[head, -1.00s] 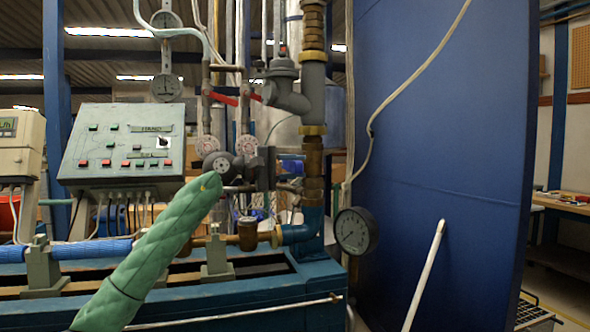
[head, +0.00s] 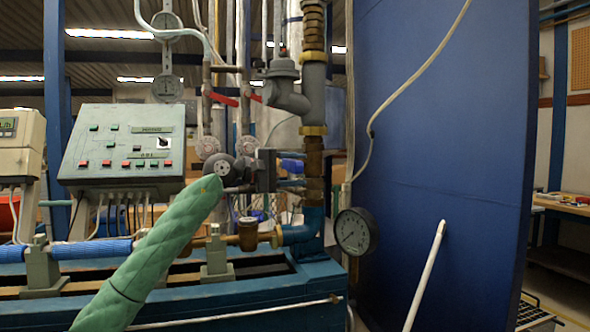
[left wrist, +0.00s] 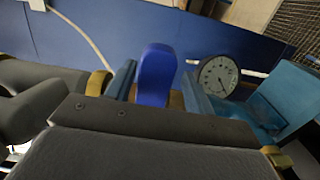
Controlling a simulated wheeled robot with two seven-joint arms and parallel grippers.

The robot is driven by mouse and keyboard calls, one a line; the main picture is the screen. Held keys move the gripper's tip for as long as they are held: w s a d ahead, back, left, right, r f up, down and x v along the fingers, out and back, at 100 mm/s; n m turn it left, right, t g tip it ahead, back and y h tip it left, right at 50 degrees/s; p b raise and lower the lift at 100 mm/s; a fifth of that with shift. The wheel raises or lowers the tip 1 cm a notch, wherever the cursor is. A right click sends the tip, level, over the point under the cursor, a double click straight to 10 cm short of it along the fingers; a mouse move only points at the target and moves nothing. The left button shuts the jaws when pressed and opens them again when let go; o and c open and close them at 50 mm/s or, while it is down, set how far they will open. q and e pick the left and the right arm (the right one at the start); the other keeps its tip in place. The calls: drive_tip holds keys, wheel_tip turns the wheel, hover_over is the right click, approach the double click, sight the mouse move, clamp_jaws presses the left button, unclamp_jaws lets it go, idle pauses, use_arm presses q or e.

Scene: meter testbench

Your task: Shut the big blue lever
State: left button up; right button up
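The big blue lever (left wrist: 155,75) shows in the left wrist view as a rounded, upright blue handle. It stands between the two teal fingers of my left gripper (left wrist: 158,92), with a finger on each side and narrow gaps visible. In the head view my left gripper (head: 298,170) is at the vertical pipe, at the end of my arm in the green sleeve. Its fingers are apart and point right toward the pipe. The lever is mostly hidden behind the gripper there. My right gripper is not in view.
A round pressure gauge (head: 354,231) sits just right of the pipe (head: 313,160). A grey valve body (head: 284,88) and red levers (head: 222,99) are above. A control box (head: 122,148) stands left. A large blue panel (head: 440,130) closes off the right.

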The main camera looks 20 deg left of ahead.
use_arm(q)
drive_tip(key=shift+r, duration=0.15)
drive_tip(key=shift+s+a, duration=0.15)
drive_tip(key=shift+a, duration=0.15)
drive_tip(key=v, duration=0.6)
drive_tip(key=shift+s+a, duration=0.35)
drive_tip(key=shift+a, duration=0.05)
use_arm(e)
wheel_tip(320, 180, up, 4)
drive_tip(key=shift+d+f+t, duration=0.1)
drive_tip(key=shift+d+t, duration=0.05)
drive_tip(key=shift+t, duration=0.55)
